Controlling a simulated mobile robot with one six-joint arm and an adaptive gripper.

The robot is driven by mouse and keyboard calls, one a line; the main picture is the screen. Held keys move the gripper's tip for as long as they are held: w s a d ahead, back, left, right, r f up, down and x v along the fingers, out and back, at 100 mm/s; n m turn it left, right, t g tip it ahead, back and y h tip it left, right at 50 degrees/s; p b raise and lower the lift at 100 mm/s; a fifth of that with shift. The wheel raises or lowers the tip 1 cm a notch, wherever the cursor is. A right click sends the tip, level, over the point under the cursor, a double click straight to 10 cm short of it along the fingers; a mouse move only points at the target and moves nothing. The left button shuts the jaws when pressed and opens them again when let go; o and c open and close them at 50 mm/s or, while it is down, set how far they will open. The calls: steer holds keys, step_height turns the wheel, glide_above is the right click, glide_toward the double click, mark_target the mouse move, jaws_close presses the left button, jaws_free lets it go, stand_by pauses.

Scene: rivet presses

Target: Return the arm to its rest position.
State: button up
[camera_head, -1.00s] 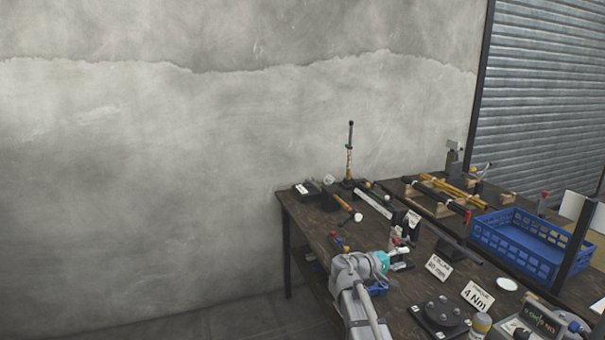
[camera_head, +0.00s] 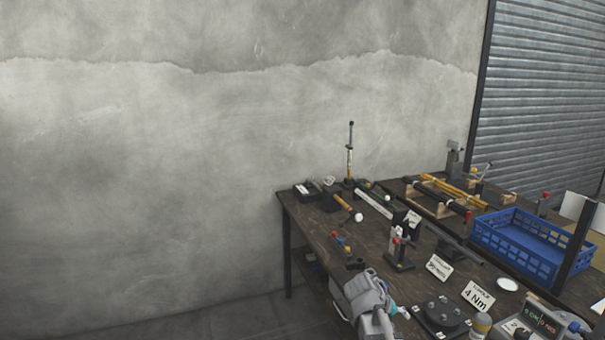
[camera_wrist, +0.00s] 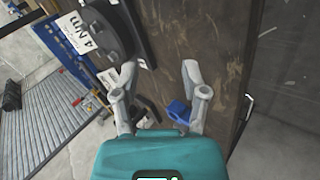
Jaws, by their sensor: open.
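My gripper (camera_wrist: 159,77) is in the wrist view with its two grey fingers spread apart and nothing between them. It is above the dark wooden bench (camera_wrist: 205,40), near the bench's edge. In the head view my grey arm (camera_head: 369,302) shows at the bottom, in front of the bench's near edge, and the fingers are hard to make out there.
The bench (camera_head: 330,222) holds a blue crate (camera_head: 520,245), a "4 Nm" sign (camera_head: 477,297), a small press with a red knob (camera_head: 398,250), and racks of rods (camera_head: 440,195). A blue part (camera_wrist: 178,111) lies near the fingers. The floor left of the bench is clear.

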steer(key=s+a+f+m+g+y, duration=0.1)
steer(key=s+a+f+y, duration=0.4)
steer(key=s+a+y, duration=0.35)
step_height(320, 180, down, 10)
steer(key=s+a+g+b, duration=0.1)
steer(key=s+b, duration=0.2)
steer(key=b, duration=0.7)
step_height(320, 180, up, 19)
steer(key=p, duration=1.8)
steer(key=shift+f+h, duration=0.15)
steer(key=shift+h, duration=0.2)
steer(key=shift+f, duration=0.1)
stand_by(0.7)
